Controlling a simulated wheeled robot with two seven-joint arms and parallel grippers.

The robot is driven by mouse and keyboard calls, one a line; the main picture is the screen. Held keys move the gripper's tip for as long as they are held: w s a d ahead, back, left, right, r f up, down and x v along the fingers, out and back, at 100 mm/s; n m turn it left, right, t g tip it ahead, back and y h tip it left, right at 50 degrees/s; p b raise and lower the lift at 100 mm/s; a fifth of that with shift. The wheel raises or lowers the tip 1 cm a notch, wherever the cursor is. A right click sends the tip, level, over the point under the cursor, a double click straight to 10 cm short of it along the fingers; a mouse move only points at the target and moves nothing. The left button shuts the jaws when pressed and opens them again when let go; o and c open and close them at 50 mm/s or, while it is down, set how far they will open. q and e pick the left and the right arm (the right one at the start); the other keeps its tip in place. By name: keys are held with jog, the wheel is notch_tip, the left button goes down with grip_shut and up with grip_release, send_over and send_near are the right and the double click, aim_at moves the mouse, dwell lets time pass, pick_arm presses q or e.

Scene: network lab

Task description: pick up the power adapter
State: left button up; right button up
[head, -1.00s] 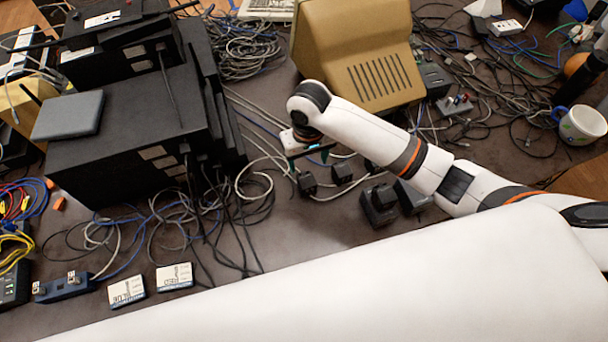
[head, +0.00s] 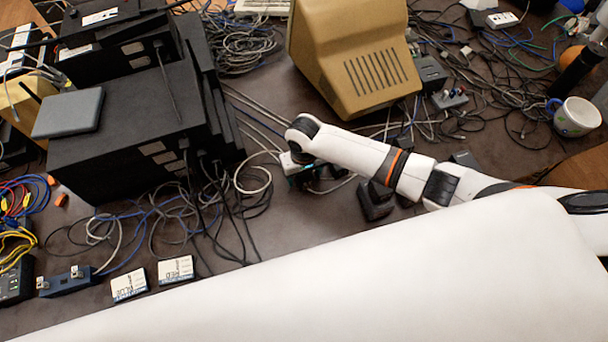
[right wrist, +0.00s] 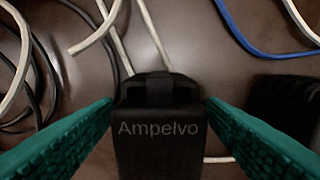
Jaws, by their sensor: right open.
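The power adapter (right wrist: 158,150) is a black block marked "Ampelvo", with a pale cable running from its far end in the right wrist view. My right gripper (right wrist: 159,108) is open, with its green textured fingers on either side of the adapter. A gap shows between the adapter and the fingers towards the near end. In the head view my right gripper (head: 302,180) is low over the table, and the wrist hides most of what is under it. My left gripper is not in view.
Another black block (right wrist: 286,104) lies right of the right finger. Black adapters (head: 376,203) lie under my right forearm. Stacked black devices (head: 120,150) stand left, a beige monitor (head: 350,60) behind, and a mug (head: 577,118) at right. Loose cables surround the spot.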

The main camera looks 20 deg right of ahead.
jog(key=shift+c, duration=0.2)
jog(key=c, duration=1.1)
